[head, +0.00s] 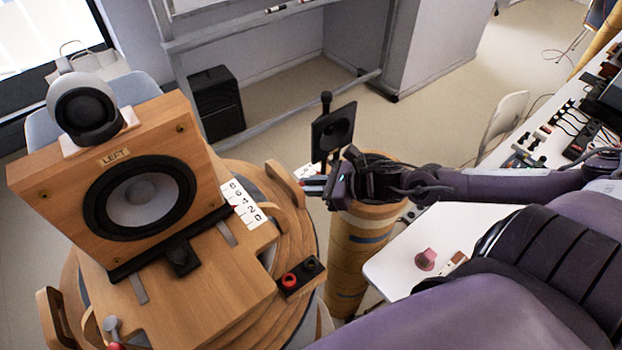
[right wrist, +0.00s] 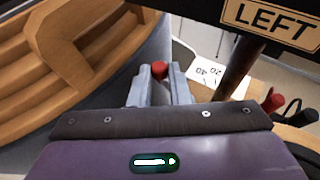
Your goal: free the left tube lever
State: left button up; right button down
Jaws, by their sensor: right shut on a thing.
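My right gripper (head: 313,184) reaches in from the right in the head view, beside the top of the wooden column. In the right wrist view, its two grey fingers (right wrist: 160,80) are shut on a red knob (right wrist: 160,70), which I take to be the tube lever's knob. The lever's shaft is hidden behind the fingers. A dark bar with a LEFT plate (right wrist: 272,20) crosses the upper right of the right wrist view. The wooden column (head: 357,255) stands below the gripper, with a black square panel (head: 333,128) above it. My left gripper is not in view.
A wooden speaker marked LEFT (head: 130,190) stands on a round wooden base at left, with a number scale (head: 244,203) and a red button (head: 290,280). A white table (head: 395,265) lies at right. Other red knobs (right wrist: 272,102) show in the right wrist view.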

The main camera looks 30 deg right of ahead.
jog(key=shift+w+m+t+h, duration=0.2)
jog(key=shift+m+t+h, duration=0.3)
jog(key=shift+m+h, duration=0.45)
jog(key=shift+w+m+t+h, duration=0.25)
jog(key=shift+m+t+h, duration=0.25)
jog(key=shift+m+h, duration=0.4)
jog(key=shift+w+m+t+h, duration=0.2)
jog(key=shift+m+t+h, duration=0.3)
jog(key=shift+m+h, duration=0.4)
jog(key=shift+d, duration=0.1)
jog(key=c, duration=1.6)
grip_release()
